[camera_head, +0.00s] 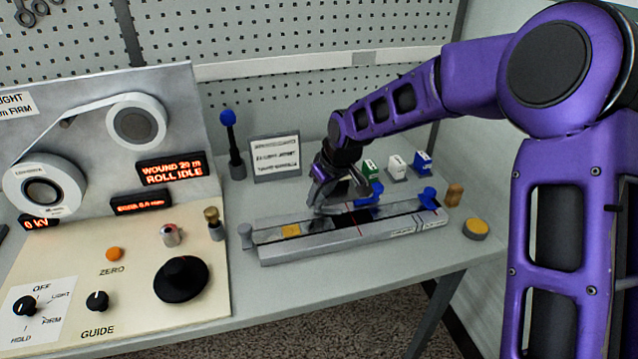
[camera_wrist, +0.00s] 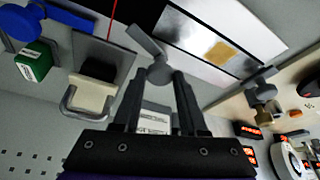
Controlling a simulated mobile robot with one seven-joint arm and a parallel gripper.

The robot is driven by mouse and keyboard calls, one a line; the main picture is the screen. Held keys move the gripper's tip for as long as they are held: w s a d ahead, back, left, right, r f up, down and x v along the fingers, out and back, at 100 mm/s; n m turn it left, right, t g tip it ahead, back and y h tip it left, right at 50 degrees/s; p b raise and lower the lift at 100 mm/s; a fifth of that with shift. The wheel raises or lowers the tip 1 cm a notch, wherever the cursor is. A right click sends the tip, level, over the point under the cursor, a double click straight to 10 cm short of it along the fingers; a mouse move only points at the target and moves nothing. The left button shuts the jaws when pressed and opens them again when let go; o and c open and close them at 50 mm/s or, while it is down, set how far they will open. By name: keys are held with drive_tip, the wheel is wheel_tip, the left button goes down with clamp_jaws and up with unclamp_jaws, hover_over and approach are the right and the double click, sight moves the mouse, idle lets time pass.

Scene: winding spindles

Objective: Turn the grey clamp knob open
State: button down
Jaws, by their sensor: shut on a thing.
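The grey clamp knob (camera_wrist: 158,72) sits between my fingertips in the wrist view, with its flat lever arm (camera_wrist: 144,40) pointing up and to the left. My gripper (camera_wrist: 158,82) is shut on it, one finger on each side. In the head view my gripper (camera_head: 338,198) is down at the back edge of the long rail fixture (camera_head: 320,241), left of a blue lever (camera_head: 368,196). The fingers and arm mostly hide the grey knob there.
A second blue lever (camera_head: 428,197) stands at the rail's right end, and a grey post (camera_head: 246,236) at its left end. Green, white and blue blocks stand behind. A sign (camera_head: 276,158) stands behind left; the winding console (camera_head: 110,300) is left.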

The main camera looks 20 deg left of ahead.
drive_tip(key=shift+w+d+n+g+y+p, duration=0.15)
drive_tip(key=shift+n+g+p, duration=0.3)
drive_tip(key=shift+n, duration=0.65)
drive_tip(key=shift+a+n+g+y+p, duration=0.15)
drive_tip(key=shift+n+g+p, duration=0.3)
drive_tip(key=shift+n, duration=0.65)
drive_tip(key=shift+d, duration=0.1)
drive_tip(key=shift+c, duration=2.3)
unclamp_jaws()
drive_tip(key=v, duration=1.7)
drive_tip(key=shift+r, duration=0.2)
drive_tip(key=shift+f, duration=0.1)
